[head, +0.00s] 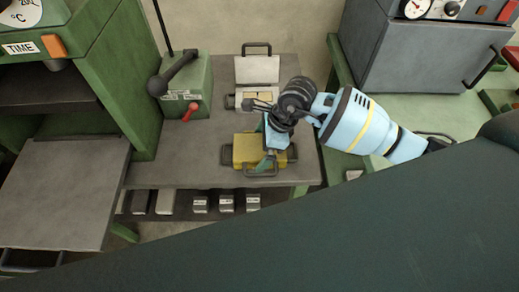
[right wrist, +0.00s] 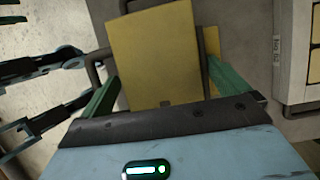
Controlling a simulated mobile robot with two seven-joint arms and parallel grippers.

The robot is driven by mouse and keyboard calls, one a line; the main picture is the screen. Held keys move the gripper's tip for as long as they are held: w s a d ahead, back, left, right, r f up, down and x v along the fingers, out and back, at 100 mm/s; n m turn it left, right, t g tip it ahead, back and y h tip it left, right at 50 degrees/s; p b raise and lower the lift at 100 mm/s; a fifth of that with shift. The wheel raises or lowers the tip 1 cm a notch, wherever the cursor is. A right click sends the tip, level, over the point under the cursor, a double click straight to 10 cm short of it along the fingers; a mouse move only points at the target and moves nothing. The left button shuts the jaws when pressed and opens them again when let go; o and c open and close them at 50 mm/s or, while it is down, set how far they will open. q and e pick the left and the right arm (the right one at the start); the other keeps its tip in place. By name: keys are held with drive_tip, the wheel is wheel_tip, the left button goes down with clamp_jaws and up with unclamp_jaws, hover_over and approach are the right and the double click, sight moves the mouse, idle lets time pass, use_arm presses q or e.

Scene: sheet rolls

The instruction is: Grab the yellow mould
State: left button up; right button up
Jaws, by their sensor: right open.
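The yellow mould (head: 243,150) sits on the grey bench, with dark handles at its sides and front. My right gripper (head: 268,158) comes down over its right part, hiding some of it. In the right wrist view the mould shows as a yellow plate (right wrist: 155,55) with a second yellow piece (right wrist: 211,48) beside it. The green fingers of the right gripper (right wrist: 163,78) are open, one on each side of the yellow plate. I cannot tell whether they touch it.
An open grey mould (head: 257,70) lies behind the yellow one. A green lever press (head: 184,92) stands at the left. Several small blocks (head: 227,202) rest on the shelf below. A grey oven (head: 420,55) stands at the right. The bench front (head: 160,172) is clear.

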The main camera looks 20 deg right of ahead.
drive_tip(key=shift+c, duration=0.3)
drive_tip(key=c, duration=1.9)
drive_tip(key=shift+w+r, duration=0.1)
drive_tip(key=shift+r, duration=0.1)
drive_tip(key=shift+r, duration=0.1)
drive_tip(key=shift+r, duration=0.2)
wheel_tip(320, 180, up, 2)
drive_tip(key=shift+r, duration=0.25)
drive_tip(key=shift+s+r, duration=0.2)
drive_tip(key=shift+s, duration=0.05)
drive_tip(key=s+d+r+b, duration=0.1)
drive_tip(key=s+d, duration=0.2)
drive_tip(key=s, duration=1.2)
drive_tip(key=shift+r, duration=0.15)
